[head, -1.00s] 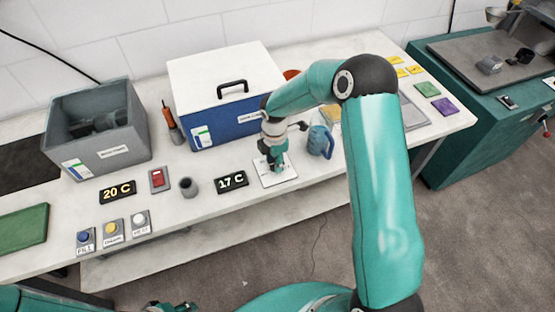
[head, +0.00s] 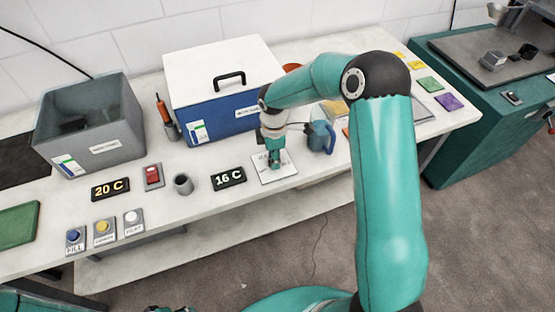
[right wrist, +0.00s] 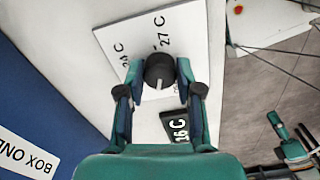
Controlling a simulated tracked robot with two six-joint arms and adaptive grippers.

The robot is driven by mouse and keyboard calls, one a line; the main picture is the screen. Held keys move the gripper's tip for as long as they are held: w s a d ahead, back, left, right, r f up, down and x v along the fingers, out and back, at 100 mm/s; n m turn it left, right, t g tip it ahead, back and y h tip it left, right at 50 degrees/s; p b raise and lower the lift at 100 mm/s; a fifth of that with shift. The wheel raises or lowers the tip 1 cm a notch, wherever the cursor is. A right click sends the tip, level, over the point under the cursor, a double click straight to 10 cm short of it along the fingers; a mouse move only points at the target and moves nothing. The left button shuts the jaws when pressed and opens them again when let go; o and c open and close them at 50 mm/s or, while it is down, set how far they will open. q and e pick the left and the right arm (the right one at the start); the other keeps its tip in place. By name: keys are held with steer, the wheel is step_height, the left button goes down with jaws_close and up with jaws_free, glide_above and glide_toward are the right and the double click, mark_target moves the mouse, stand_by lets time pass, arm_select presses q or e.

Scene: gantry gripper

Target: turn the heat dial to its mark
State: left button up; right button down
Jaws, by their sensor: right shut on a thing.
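The heat dial is a round black knob (right wrist: 159,72) with a white pointer line, on a white plate (right wrist: 112,38) printed with temperature marks such as 27 C. The pointer line lies toward the lower side of the knob in the right wrist view. My right gripper (right wrist: 160,80) is shut on the knob, one finger on each side. In the head view my right gripper (head: 275,163) hides the knob, and the plate (head: 287,177) shows around it. The black display (head: 229,179) left of the plate reads 16 C. My left gripper is barely visible at the bottom edge.
Another display (head: 110,189) reads 20 C. A blue box with white lid (head: 222,115) stands behind the dial, a blue jug (head: 319,137) to its right. A small grey cup (head: 183,184), a red switch (head: 152,176) and a grey bin (head: 95,145) are at left.

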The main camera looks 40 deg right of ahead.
steer(key=m+b, duration=0.2)
steer(key=m, duration=0.1)
steer(key=m+b, duration=0.1)
steer(key=shift+s+a+f+m, duration=0.1)
steer(key=shift+a+f+m, duration=0.1)
steer(key=shift+f+m, duration=0.1)
steer(key=m+b, duration=0.2)
steer(key=m, duration=0.2)
steer(key=shift+m+b, duration=0.3)
steer(key=shift+b, duration=0.05)
steer(key=m+b, duration=0.2)
steer(key=m, duration=0.3)
steer(key=shift+r, duration=0.1)
steer(key=m+b, duration=0.1)
steer(key=m, duration=0.3)
steer(key=shift+r+m+b, duration=0.1)
steer(key=shift+m+b, duration=0.2)
steer(key=shift+d, duration=0.1)
steer(key=c, duration=0.8)
jaws_free()
steer(key=shift+o, duration=0.2)
steer(key=shift+r, duration=0.1)
